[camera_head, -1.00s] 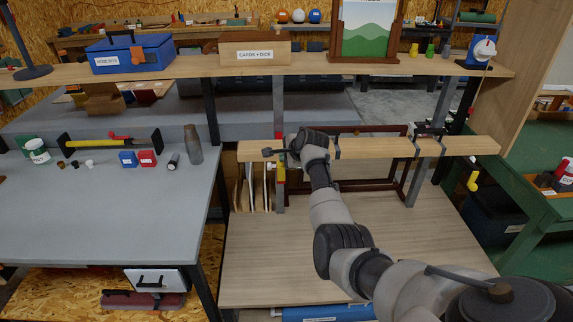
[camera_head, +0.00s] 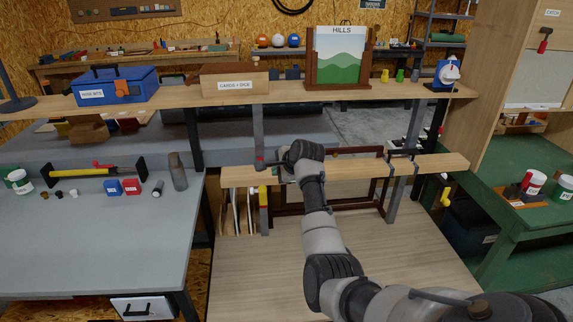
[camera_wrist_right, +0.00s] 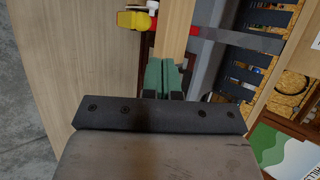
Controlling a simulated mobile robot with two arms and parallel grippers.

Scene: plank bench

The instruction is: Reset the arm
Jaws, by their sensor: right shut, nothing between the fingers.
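My right arm reaches up from the lower right in the head view, with its gripper (camera_head: 282,163) over the narrow wooden rail (camera_head: 345,167) above the plank bench (camera_head: 340,255). In the right wrist view the green fingers of the right gripper (camera_wrist_right: 162,78) are together with nothing between them. The rail (camera_wrist_right: 175,30) runs just beyond the fingertips there; I cannot tell whether they touch it. My left gripper is not in view.
A shelf (camera_head: 300,90) behind carries a blue box (camera_head: 116,88), a cards and dice box (camera_head: 235,82) and a hills picture (camera_head: 338,60). A green table (camera_head: 505,215) stands right. The plank bench top is mostly clear.

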